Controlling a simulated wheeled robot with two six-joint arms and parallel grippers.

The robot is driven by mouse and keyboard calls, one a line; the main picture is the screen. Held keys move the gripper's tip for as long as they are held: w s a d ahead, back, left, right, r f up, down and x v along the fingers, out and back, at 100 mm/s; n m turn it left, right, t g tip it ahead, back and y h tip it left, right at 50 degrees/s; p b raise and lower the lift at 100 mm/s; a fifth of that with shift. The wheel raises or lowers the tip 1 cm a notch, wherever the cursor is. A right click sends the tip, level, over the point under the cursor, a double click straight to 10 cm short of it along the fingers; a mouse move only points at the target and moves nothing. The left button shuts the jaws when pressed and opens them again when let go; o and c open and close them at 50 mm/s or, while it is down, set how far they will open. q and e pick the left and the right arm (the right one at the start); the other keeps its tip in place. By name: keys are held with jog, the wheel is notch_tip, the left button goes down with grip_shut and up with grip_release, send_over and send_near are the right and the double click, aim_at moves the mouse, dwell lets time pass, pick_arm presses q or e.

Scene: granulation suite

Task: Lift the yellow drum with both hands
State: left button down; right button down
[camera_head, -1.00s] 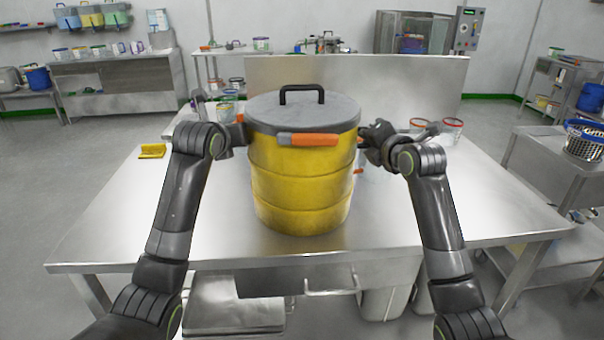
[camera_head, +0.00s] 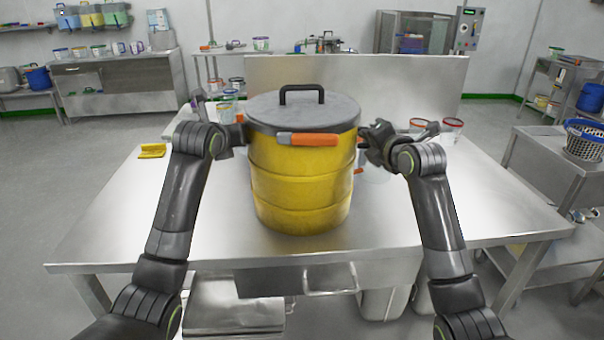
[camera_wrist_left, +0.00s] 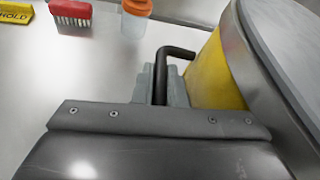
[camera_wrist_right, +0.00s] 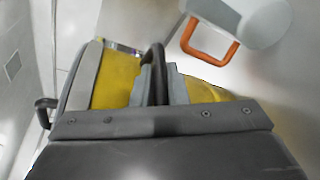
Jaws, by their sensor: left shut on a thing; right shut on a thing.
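The yellow drum (camera_head: 302,190) stands upright at the middle of the steel table, with a grey lid (camera_head: 305,110) that has a black top handle and an orange latch (camera_head: 312,139) at the front. My left gripper (camera_head: 240,134) is at the drum's left side. In the left wrist view its jaws (camera_wrist_left: 160,90) are shut on a black side handle (camera_wrist_left: 175,53). My right gripper (camera_head: 364,138) is at the drum's right side. In the right wrist view its jaws (camera_wrist_right: 157,88) are shut on the other black side handle (camera_wrist_right: 155,55). I cannot tell whether the drum's base touches the table.
A yellow sign (camera_head: 152,151) lies on the table (camera_head: 130,215) at the left. Tubs with red rims (camera_head: 452,126) stand behind my right arm. A steel backboard (camera_head: 420,85) rises behind the drum. The front of the table is clear.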

pick_arm(q)
jog(key=shift+w+r+p, duration=0.15)
jog(key=shift+r+p, duration=0.5)
jog(key=shift+p, duration=0.1)
jog(key=shift+r+p, duration=1.8)
jog(key=shift+r, duration=0.1)
